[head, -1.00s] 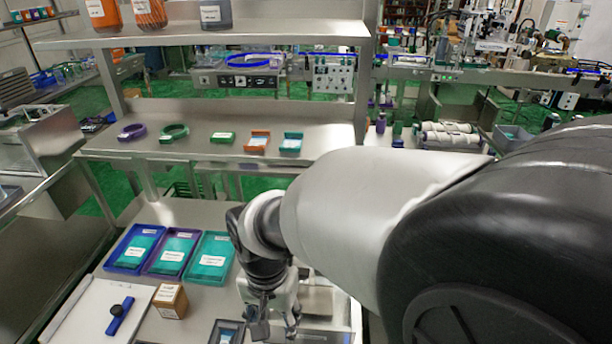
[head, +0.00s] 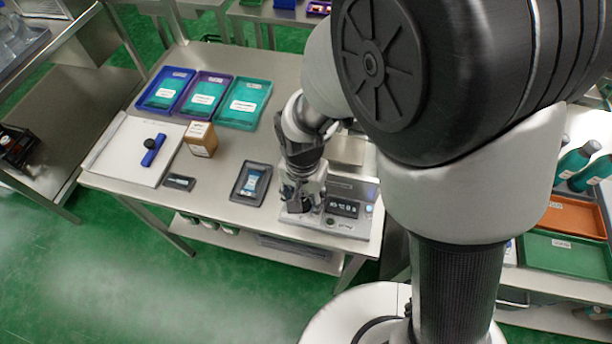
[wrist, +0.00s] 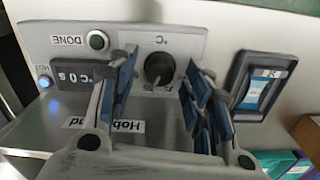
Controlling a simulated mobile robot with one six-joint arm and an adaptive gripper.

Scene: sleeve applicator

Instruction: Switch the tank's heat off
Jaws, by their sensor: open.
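The tank's control panel (head: 348,208) is at the front right of the steel table, partly hidden by my gripper (head: 303,203). In the wrist view the panel (wrist: 205,45) is upside down. It has a black round knob (wrist: 159,67), a green DONE button (wrist: 97,40), a small display (wrist: 77,77) and a blue-lit button (wrist: 44,82). My gripper (wrist: 163,72) is open, with its blue-padded fingers on either side of the knob in the picture. I cannot tell whether they touch it. The display's full reading is not clear.
A dark tray with a labelled packet (head: 251,183) lies left of the panel. A brown box (head: 201,139), a blue tool (head: 153,151) on a white board (head: 132,146), and blue, purple and teal trays (head: 244,102) stand farther left and back.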

